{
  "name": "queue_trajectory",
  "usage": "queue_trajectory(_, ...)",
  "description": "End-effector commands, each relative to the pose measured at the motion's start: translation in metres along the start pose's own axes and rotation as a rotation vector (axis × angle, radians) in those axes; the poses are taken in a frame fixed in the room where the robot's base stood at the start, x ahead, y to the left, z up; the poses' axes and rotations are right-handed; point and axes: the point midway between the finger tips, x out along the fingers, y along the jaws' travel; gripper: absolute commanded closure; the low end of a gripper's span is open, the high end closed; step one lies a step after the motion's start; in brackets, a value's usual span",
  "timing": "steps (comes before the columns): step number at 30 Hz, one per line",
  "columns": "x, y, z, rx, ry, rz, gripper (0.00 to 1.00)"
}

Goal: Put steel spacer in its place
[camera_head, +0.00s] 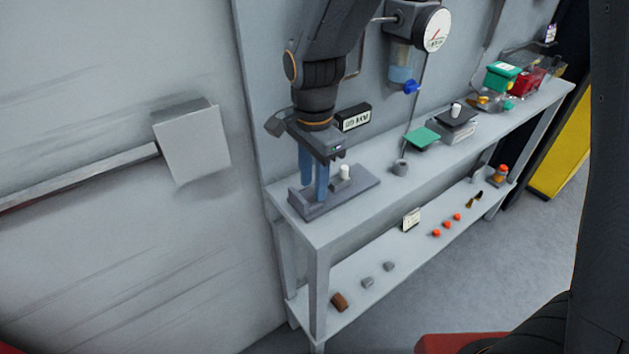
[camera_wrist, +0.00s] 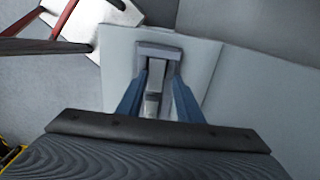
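My gripper (camera_head: 314,196) points down at the left end of the bench, its two blue fingers apart and their tips low over a grey fixture (camera_head: 352,190). In the wrist view, my gripper (camera_wrist: 162,84) has a grey metal piece (camera_wrist: 153,104) in line with the gap between its fingers. I cannot tell whether this is the steel spacer or part of the fixture, or whether the fingers touch it. A white cylinder (camera_head: 345,172) stands upright on the fixture, right of the fingers.
The bench (camera_head: 378,185) stands against the wall, with a green plate (camera_head: 422,138) and a green box (camera_head: 503,74) farther along. A gauge (camera_head: 432,28) hangs above. The lower shelf (camera_head: 345,311) holds small grey pieces, a brown block (camera_head: 339,301) and orange parts (camera_head: 447,225).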

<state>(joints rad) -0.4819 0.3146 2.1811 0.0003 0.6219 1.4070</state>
Motion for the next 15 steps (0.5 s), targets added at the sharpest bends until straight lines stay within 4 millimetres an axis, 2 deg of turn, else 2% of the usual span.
queue_trajectory(1,0.015,0.013,0.001,-0.002,-0.004,0.035,0.61)
queue_trajectory(8,0.013,0.013,0.001,-0.002,-0.004,0.035,0.61)
queue_trajectory(11,0.006,0.013,0.001,-0.002,-0.004,0.036,0.61)
queue_trajectory(15,-0.015,0.011,0.0,-0.002,-0.003,0.031,0.61)
